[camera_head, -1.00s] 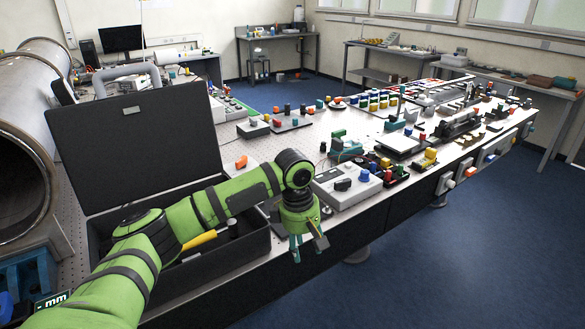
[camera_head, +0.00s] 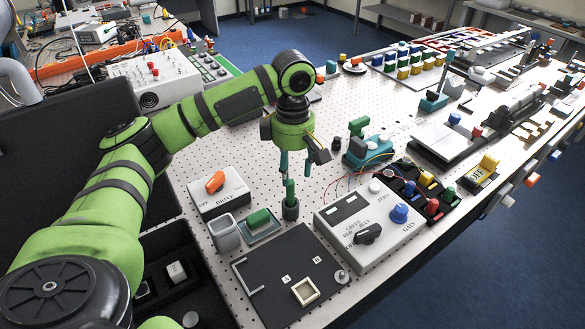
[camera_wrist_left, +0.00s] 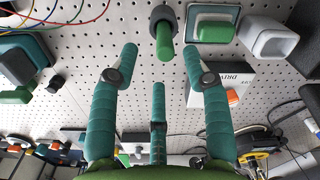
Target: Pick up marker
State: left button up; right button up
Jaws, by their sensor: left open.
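A green marker (camera_head: 290,193) stands upright in a dark round holder (camera_head: 290,210) on the perforated table. It also shows in the left wrist view as a green stick (camera_wrist_left: 164,42) rising from a dark ring (camera_wrist_left: 161,15). My left gripper (camera_head: 298,166) is open and points down just above the marker. In the left wrist view its teal fingers (camera_wrist_left: 160,70) are spread and empty, with the marker just beyond the two front fingertips. I cannot tell whether any finger touches it. My right gripper is not in view.
Close by are a grey cup (camera_head: 224,234), a green block on a pad (camera_head: 260,221), the DRIVE box (camera_head: 218,193), the GAIN box (camera_head: 368,225) and a black board (camera_head: 290,275). An open black case (camera_head: 70,130) stands left.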

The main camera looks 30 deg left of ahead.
aim_at(290, 182)
pick_arm(q)
jog(key=shift+s+d+f+p, duration=0.2)
jog(key=shift+s+f+p, duration=0.4)
jog(key=shift+f+p, duration=0.25)
jog(key=f, duration=0.2)
jog(key=f+p, duration=0.1)
jog(key=shift+w+a, duration=0.25)
jog(key=shift+a, duration=0.15)
jog(key=shift+f, duration=0.8)
jog(key=shift+d, duration=0.1)
jog(key=shift+c, duration=1.2)
jog(key=c, duration=0.7)
grip_shut()
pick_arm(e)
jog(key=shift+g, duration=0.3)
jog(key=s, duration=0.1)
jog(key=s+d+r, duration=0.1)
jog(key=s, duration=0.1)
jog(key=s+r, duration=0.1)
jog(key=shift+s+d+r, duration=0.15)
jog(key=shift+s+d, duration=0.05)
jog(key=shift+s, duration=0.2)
